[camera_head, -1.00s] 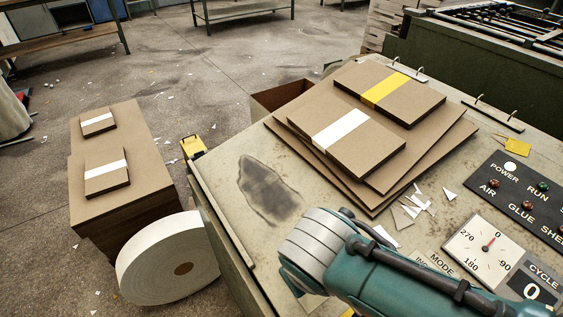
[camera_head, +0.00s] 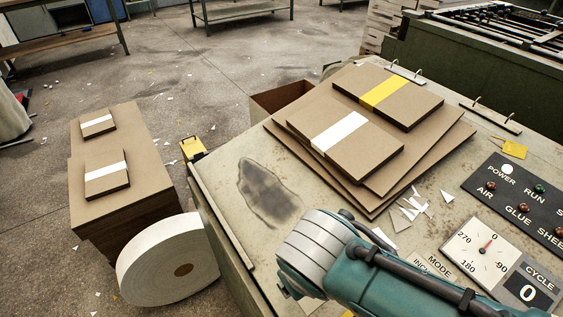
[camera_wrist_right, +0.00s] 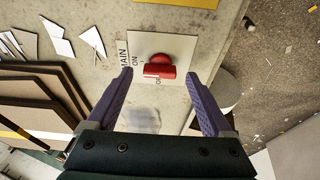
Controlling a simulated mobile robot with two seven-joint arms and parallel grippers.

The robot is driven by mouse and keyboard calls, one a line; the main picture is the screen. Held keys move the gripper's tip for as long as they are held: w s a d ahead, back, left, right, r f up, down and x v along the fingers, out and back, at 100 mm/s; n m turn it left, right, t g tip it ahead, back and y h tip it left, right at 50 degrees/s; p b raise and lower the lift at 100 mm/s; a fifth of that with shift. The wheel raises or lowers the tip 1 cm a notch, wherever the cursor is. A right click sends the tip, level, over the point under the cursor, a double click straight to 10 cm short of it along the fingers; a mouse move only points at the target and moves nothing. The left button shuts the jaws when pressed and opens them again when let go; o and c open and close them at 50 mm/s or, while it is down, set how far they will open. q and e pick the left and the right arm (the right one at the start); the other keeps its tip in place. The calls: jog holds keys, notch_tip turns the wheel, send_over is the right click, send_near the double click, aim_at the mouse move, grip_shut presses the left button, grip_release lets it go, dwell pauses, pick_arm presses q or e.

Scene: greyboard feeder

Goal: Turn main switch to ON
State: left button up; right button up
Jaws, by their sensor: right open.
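My left gripper is in neither view.
Stacked greyboard (camera_head: 345,133) with white and yellow bands lies on the machine top. Paper scraps (camera_head: 418,205) lie near it. A white roll (camera_head: 140,265) stands at left.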

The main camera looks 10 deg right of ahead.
jog(key=p+v, duration=0.4)
jog(key=v, duration=0.4)
jog(key=shift+s+r, duration=0.15)
jog(key=shift+r, duration=0.25)
